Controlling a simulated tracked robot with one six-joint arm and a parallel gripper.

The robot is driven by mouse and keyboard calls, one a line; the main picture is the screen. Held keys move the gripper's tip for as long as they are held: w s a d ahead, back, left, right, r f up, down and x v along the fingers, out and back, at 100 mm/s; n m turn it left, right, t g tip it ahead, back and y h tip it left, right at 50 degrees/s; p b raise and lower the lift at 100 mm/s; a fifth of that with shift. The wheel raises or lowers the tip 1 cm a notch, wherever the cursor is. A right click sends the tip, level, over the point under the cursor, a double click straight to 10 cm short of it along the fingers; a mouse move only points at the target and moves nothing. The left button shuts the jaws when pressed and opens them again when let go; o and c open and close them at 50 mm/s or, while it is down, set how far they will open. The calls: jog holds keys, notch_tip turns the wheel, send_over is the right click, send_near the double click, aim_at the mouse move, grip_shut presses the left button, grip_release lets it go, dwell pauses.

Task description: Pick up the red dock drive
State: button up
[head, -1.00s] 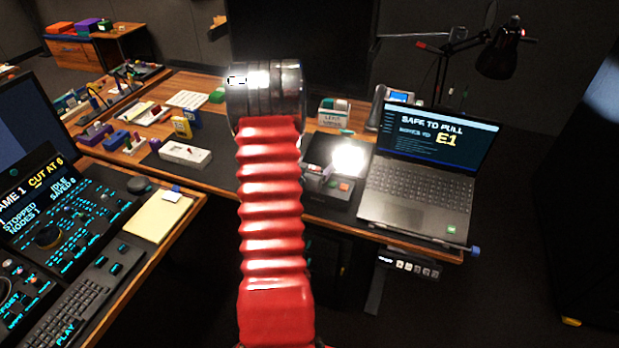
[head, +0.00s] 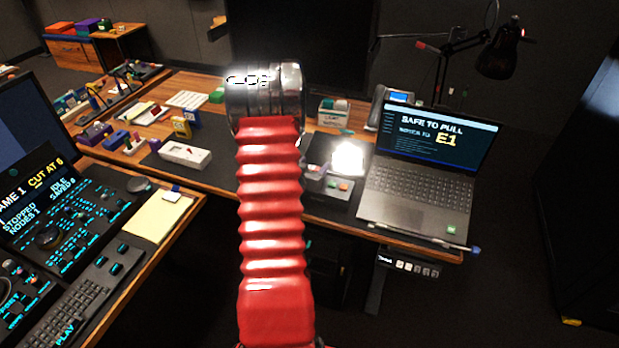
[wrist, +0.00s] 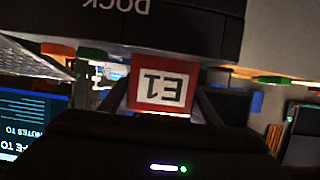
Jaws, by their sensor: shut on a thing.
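The red dock drive (wrist: 163,66) shows in the wrist view, a red block with a white label that reads E1 upside down. My gripper (wrist: 163,95) is shut on it, with a dark finger on each side. The dark dock (wrist: 190,30), marked DOCK upside down, is directly above the drive in that view. I cannot tell whether the drive is still seated in the dock or clear of it. In the head view my red arm hides the drive and my gripper.
In the head view an open laptop (head: 415,190) reads "SAFE TO PULL" and E1, on the right of the desk. A black lamp (head: 497,55) stands behind it. A white box (head: 184,153) and a yellow notepad (head: 160,216) are on the left.

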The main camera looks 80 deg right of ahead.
jog(key=shift+c, duration=0.6)
jog(key=shift+r, duration=0.15)
notch_tip(320, 180, up, 10)
dwell(0.7)
